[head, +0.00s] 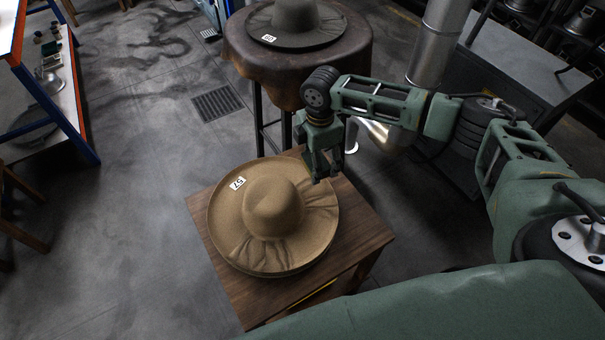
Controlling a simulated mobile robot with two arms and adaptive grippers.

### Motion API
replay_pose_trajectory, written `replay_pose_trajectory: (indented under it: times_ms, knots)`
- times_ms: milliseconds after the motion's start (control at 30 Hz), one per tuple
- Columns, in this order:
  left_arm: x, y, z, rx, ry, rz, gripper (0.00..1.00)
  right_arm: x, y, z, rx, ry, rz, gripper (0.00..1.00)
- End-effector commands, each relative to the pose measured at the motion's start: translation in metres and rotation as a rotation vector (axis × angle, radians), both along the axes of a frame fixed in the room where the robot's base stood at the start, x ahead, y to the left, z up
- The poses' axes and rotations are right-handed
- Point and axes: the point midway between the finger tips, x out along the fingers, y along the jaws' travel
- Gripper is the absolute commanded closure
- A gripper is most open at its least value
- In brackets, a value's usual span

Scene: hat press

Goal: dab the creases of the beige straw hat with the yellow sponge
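The beige straw hat (272,208) lies brim-down on a small wooden table, crown up. It has a white tag reading 57 (237,183) on its brim. Dark creases show on the brim at the front and at the right of the crown. My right gripper (332,172) hangs over the hat's back right brim edge, pointing down. Its fingers are small and dark here, and I cannot tell whether it touches the brim or holds anything. I cannot make out the yellow sponge; it may be hidden by the gripper. My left gripper is out of view.
The wooden table (352,232) has bare wood right of the hat and a thin yellow strip (318,294) at its front edge. Behind stands a round leather-covered stand (345,52) with a dark hat (297,24). A blue-orange shelf (60,100) is at left.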

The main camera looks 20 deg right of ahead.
Motion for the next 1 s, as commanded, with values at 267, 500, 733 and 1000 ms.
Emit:
replay_pose_trajectory:
  times_ms: [267, 500, 733, 1000]
  knots:
    - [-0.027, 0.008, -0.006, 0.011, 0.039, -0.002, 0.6, 0.0, -0.007, 0.002, 0.004, 0.002, -0.067, 0.56]
    - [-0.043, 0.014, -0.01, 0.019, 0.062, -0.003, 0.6, 0.0, -0.005, -0.005, 0.005, 0.002, -0.062, 0.56]
    - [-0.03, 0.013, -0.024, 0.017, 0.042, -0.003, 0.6, 0.002, -0.001, -0.038, 0.009, -0.002, -0.053, 0.56]
    - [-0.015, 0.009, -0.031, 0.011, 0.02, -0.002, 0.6, 0.0, -0.006, -0.061, 0.004, 0.002, -0.063, 0.56]
